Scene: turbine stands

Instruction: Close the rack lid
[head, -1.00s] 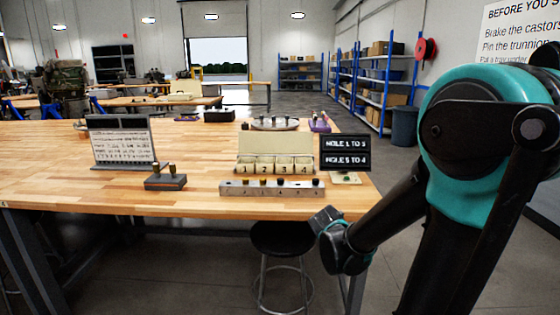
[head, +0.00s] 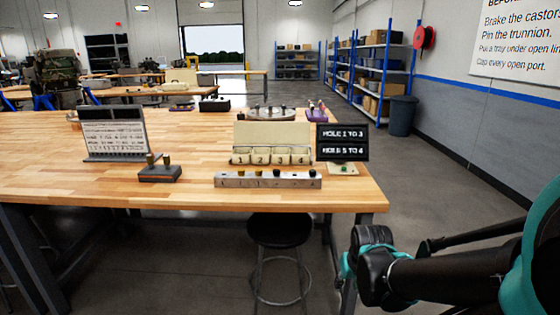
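A cream rack (head: 270,161) with compartments numbered 1 to 4 stands near the front edge of the workbench, right of centre in the head view. Its pale lid (head: 272,135) is open and stands up at the back of the compartments. The compartments are uncovered. My arm is at the lower right, in front of and below the bench edge, well apart from the rack. I cannot make out my gripper's fingers in this view.
A metal bar with several plugs (head: 268,180) lies just in front of the rack. A black sign (head: 342,147) stands close at its right. A small dark block (head: 160,173) and a display board (head: 113,135) are to the left. A stool (head: 278,232) stands below the bench edge.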

